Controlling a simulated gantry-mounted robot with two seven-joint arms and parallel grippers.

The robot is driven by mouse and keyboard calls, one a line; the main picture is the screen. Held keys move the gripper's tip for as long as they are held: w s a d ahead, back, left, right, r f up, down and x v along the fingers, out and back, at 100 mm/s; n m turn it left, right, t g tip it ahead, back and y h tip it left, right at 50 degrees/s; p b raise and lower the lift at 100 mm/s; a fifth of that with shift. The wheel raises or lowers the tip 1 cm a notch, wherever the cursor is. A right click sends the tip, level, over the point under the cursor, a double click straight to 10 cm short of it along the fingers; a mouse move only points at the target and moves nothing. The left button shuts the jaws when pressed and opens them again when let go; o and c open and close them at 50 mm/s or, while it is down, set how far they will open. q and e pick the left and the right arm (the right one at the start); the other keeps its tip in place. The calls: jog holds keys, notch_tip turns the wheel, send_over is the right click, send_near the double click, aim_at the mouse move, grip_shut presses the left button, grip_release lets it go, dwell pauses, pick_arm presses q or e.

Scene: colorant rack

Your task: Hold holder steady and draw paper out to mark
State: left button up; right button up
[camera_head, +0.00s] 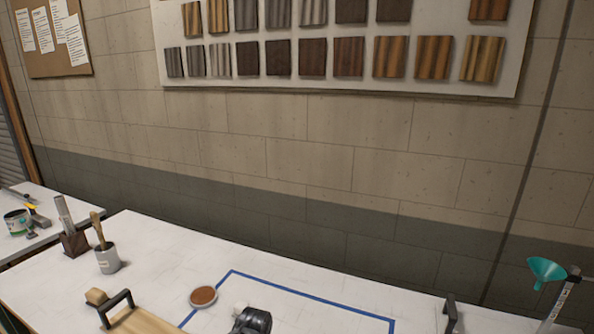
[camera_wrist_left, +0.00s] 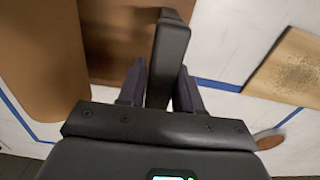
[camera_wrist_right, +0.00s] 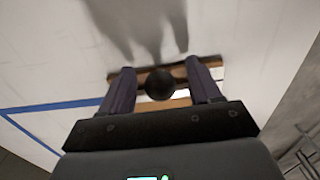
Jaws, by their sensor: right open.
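In the left wrist view, the fingers of my left gripper (camera_wrist_left: 158,95) stand close against both sides of an upright black bar (camera_wrist_left: 171,48), shut on it. A large brown roll-like form (camera_wrist_left: 38,60) stands to the left of the bar, and a brown surface (camera_wrist_left: 110,38) lies behind it. In the right wrist view, my right gripper (camera_wrist_right: 165,78) is open around a round black knob (camera_wrist_right: 159,84). A wooden strip (camera_wrist_right: 125,78) and a white strip lie beneath the knob. I cannot tell whether the fingers touch the knob. No marking tool or mark is clear.
Blue tape (camera_head: 300,290) outlines an area on the white table. A wooden board (camera_head: 150,323), a round brown-topped dish (camera_head: 203,296) and a cup with a brush (camera_head: 107,260) are at the left. A black upright handle (camera_head: 450,315) and a teal funnel (camera_head: 545,270) are at the right.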

pick_arm(q)
jog(key=o, duration=0.4)
jog(key=shift+o, duration=0.2)
jog(key=shift+r, duration=0.1)
